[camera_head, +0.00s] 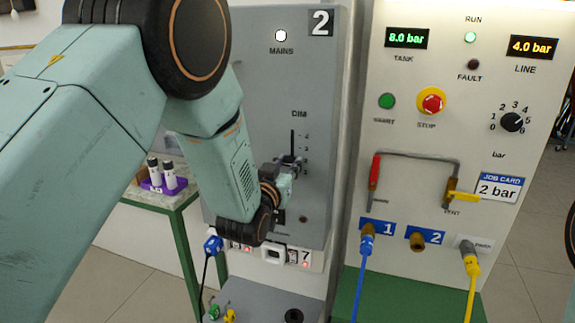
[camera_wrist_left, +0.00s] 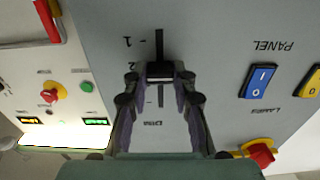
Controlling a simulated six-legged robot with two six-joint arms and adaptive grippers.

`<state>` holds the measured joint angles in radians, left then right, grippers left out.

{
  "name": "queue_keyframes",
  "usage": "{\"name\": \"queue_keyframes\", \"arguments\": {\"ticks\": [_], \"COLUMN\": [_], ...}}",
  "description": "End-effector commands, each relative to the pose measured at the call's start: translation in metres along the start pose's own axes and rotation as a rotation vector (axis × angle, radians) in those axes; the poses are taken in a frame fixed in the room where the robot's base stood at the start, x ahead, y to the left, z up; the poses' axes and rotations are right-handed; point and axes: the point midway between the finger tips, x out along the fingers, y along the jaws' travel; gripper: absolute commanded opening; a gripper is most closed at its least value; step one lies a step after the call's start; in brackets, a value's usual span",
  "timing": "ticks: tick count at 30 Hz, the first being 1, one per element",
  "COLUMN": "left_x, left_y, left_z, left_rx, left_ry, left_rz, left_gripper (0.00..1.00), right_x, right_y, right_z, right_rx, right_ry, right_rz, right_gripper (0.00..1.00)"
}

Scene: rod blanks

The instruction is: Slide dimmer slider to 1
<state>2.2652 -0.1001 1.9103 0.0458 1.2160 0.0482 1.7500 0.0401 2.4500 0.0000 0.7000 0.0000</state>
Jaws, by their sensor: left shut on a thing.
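The dimmer slider's slot (camera_head: 292,142) runs vertically under the label DIM on the grey panel 2 (camera_head: 255,85) in the head view. My left gripper (camera_head: 293,166) is in front of it and hides the slider knob there. In the left wrist view the panel appears upside down. There my left gripper (camera_wrist_left: 162,76) is shut on the dark slider knob (camera_wrist_left: 160,67), close to the mark 2. The mark 1 (camera_wrist_left: 127,41) and an empty stretch of slot lie beyond the knob. My right gripper is not in view.
A white pneumatic panel (camera_head: 455,110) with a red stop button (camera_head: 431,101) and hoses stands to the right. In the left wrist view a blue rocker switch (camera_wrist_left: 258,80) and a red knob on yellow (camera_wrist_left: 261,152) are on the grey panel's right side.

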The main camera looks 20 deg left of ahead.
Motion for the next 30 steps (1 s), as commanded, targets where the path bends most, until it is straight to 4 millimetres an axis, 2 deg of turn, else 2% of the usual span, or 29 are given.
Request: {"name": "queue_keyframes", "arguments": {"ticks": [5, 12, 22, 23, 30], "left_x": [0.0, 0.0, -0.001, -0.001, -0.001], "left_y": [0.0, 0.0, 0.0, 0.0, 0.0], "left_z": [0.01, 0.034, 0.037, 0.037, 0.036], "left_rx": [0.0, 0.0, 0.0, 0.0, 0.0], "left_ry": [-0.001, -0.001, -0.007, -0.008, -0.004], "left_rz": [0.0, 0.0, 0.0, 0.001, 0.0], "left_gripper": [0.0, 0.0, 0.0, 0.27, 0.47], "right_x": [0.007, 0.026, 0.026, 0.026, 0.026], "right_y": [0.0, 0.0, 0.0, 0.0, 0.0], "right_z": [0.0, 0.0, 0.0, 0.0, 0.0], "right_rx": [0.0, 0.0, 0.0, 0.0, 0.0], "right_ry": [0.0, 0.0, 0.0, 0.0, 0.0], "right_rz": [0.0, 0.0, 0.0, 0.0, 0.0], "right_gripper": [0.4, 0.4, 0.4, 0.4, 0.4]}}
